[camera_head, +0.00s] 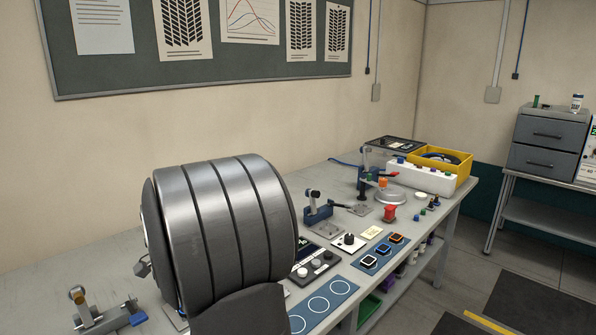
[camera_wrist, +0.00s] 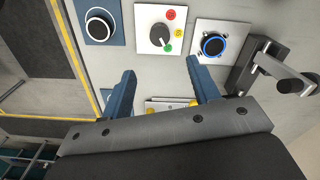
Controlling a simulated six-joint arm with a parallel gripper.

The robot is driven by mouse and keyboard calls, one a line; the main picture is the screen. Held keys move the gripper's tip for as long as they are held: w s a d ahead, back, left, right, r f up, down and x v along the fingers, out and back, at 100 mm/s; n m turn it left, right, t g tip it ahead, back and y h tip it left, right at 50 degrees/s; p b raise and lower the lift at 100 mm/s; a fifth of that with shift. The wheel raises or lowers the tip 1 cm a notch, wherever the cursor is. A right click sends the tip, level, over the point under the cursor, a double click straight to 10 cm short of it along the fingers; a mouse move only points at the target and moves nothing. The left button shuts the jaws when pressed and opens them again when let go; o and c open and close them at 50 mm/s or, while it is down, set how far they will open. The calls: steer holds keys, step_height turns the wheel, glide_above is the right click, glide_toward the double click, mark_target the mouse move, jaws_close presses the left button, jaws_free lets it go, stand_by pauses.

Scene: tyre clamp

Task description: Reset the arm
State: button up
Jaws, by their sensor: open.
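My gripper (camera_wrist: 160,68) shows in the wrist view with its two blue fingers spread apart. It is open, and nothing is seen held between the fingers. Beyond the fingertips are panels with a pointer knob (camera_wrist: 158,35) and a blue-ringed button (camera_wrist: 213,46). A metal clamp (camera_wrist: 262,66) stands to the right of the fingers. I cannot make out my gripper in the head view. There a large banded metal drum (camera_head: 225,225) fills the lower middle and hides part of the bench (camera_head: 40,270).
Clamps stand at the front left (camera_head: 95,312) and mid-bench (camera_head: 316,208). A red button (camera_head: 390,213), a blue mat with white circles (camera_head: 345,287) and a yellow bin (camera_head: 465,167) are on the bench. The floor aisle (camera_head: 470,270) on the right is clear.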

step_height(320, 180, up, 5)
step_height(320, 180, down, 18)
steer(key=shift+r, duration=0.25)
steer(key=shift+f+n, duration=0.15)
steer(key=shift+n, duration=0.15)
steer(key=n, duration=1.2)
steer(key=shift+n, duration=2.5)
